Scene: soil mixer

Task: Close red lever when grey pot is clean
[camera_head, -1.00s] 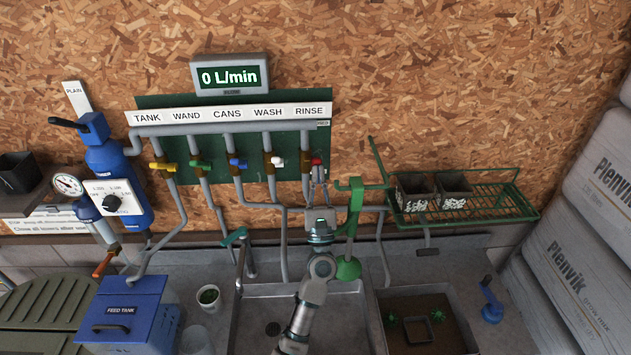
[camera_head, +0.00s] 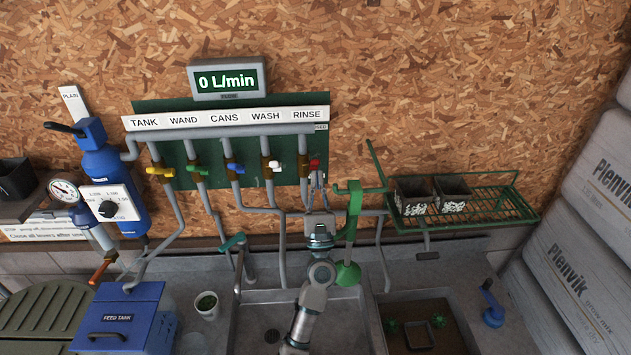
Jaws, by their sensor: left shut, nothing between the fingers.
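The red lever (camera_head: 314,163) is on the rightmost valve under the RINSE label and sits crosswise to its pipe. My left gripper (camera_head: 317,178) is shut and empty, its fingertips just below the red lever; I cannot tell whether they touch it. The flow display (camera_head: 226,80) reads 0 L/min. Two dark grey pots (camera_head: 413,192) and (camera_head: 452,190) stand on the green wire rack (camera_head: 500,208), with whitish matter at their lower fronts. My right gripper is not in view.
Yellow (camera_head: 160,170), green (camera_head: 197,170), blue (camera_head: 235,168) and white (camera_head: 274,166) levers line the manifold to the left. A green stand (camera_head: 352,225) is close to my gripper's right. A sink (camera_head: 255,315) lies below, with a brown-filled tray (camera_head: 440,315) beside it.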

